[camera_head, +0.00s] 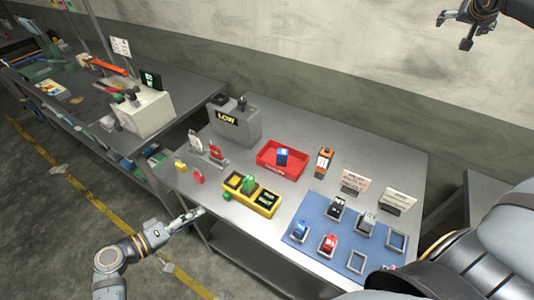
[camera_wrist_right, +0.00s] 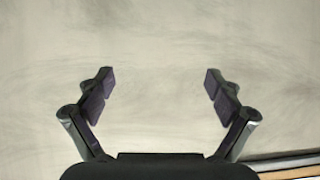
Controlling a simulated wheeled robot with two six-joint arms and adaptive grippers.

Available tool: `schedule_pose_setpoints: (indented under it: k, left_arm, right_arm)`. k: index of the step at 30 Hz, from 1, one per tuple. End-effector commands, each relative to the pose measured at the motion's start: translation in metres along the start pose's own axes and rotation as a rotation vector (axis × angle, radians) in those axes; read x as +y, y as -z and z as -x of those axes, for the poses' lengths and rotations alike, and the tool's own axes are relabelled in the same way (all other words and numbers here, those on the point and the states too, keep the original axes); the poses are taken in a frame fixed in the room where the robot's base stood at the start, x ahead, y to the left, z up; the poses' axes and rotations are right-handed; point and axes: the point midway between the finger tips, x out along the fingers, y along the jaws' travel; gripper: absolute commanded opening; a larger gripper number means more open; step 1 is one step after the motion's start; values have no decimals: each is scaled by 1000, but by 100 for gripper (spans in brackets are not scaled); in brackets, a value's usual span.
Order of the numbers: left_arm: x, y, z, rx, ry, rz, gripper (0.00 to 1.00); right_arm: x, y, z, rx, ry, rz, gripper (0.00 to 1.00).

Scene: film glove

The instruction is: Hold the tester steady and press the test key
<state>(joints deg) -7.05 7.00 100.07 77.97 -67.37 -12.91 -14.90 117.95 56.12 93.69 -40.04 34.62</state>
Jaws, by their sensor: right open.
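An upright orange and black handheld device (camera_head: 324,160), which may be the tester, stands on the grey table right of the red tray. A grey box with a sign reading LOW (camera_head: 236,120) stands at the table's back left; I cannot tell which of the two is the tester. No test key can be made out. My left gripper (camera_head: 188,217) is at the table's front left edge, apart from both; its finger gap is too small to read. My right gripper (camera_head: 454,32) is raised at the upper right before the wall, open and empty in the right wrist view (camera_wrist_right: 159,86).
A red tray (camera_head: 266,166) holds a blue item. A blue mat (camera_head: 318,252) bears several framed slots with small blocks. A second bench (camera_head: 178,89) stands at the left.

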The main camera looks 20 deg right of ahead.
Motion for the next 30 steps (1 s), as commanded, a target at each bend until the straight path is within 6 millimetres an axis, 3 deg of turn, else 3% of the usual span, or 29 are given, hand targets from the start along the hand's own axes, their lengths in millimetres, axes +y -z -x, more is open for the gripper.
schedule_pose_setpoints:
  k: [2, 3, 8, 11, 14, 17, 21, 23, 27, 30]
  left_arm:
    - [0, 0, 0, 0, 0, 0, 38]
    - [0, 0, 0, 0, 0, 0, 38]
    - [0, 0, 0, 0, 0, 0, 38]
    - [0, 0, 0, 0, 0, 0, 38]
    - [0, 0, 0, 0, 0, 0, 38]
    - [0, 0, 0, 0, 0, 0, 38]
    - [0, 0, 0, 0, 0, 0, 38]
    - [0, 0, 0, 0, 0, 0, 38]
    - [0, 0, 0, 0, 0, 0, 38]
    - [0, 0, 0, 0, 0, 0, 38]
  right_arm:
    - [-18, 15, 13, 51, 55, 53, 92]
    - [-25, 11, 14, 62, 92, 85, 92]
    - [-51, -37, 1, 38, 220, 168, 92]
    - [-77, -71, -4, 25, 311, 213, 92]
    - [-117, -104, -2, 31, 424, 266, 92]
    - [-173, -130, 16, 74, 565, 326, 92]
    - [-257, -146, 65, 195, 756, 412, 92]
    - [-289, -146, 93, 264, 828, 444, 92]
    - [-351, -137, 168, 446, 970, 499, 92]
    - [-384, -127, 229, 592, 1050, 529, 92]
